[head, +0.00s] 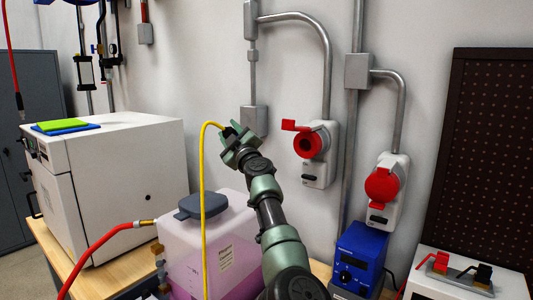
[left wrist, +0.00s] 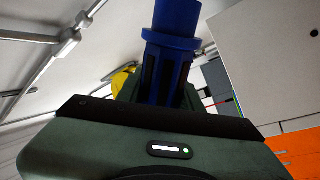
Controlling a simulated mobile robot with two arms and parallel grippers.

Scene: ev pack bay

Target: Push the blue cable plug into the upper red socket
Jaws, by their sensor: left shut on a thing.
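My left gripper (head: 236,142) is shut on the blue cable plug (left wrist: 172,45), which points away from the gripper body in the left wrist view. In the head view the gripper hides the plug, and a yellow cable (head: 202,190) arches up to the gripper. The upper red socket (head: 310,145) is on the wall to the right of the gripper, apart from it. Its red lid (head: 294,125) stands open to the left and the round mouth shows. My right gripper is not in view.
A lower red socket (head: 382,186) has its lid shut. A pinkish canister (head: 230,245) with a grey cap stands below my left gripper. A blue device (head: 357,262) stands below the sockets. A white cabinet (head: 125,185) is at left. Conduits run up the wall.

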